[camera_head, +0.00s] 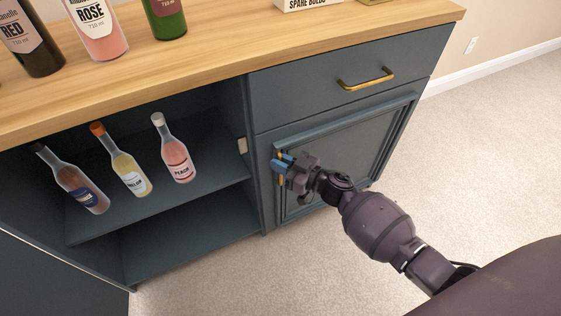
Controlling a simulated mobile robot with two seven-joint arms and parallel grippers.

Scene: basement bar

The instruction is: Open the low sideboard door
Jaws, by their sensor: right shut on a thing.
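The low sideboard (190,222) is dark blue with a wooden top. Its panelled door (345,142) on the right, below the drawer, looks shut in its frame. My right gripper (281,164) is shut on the brass door handle (281,182) near the door's left edge. The fingers hide much of the handle. My right arm reaches in from the lower right and covers part of the door. My left gripper is not in view.
A drawer with a brass handle (366,79) sits above the door. The open shelf (215,178) holds several bottles. More bottles (96,30) and a white box (306,4) stand on top. A dark blue panel (50,285) shows at lower left. Carpet (490,150) at right is clear.

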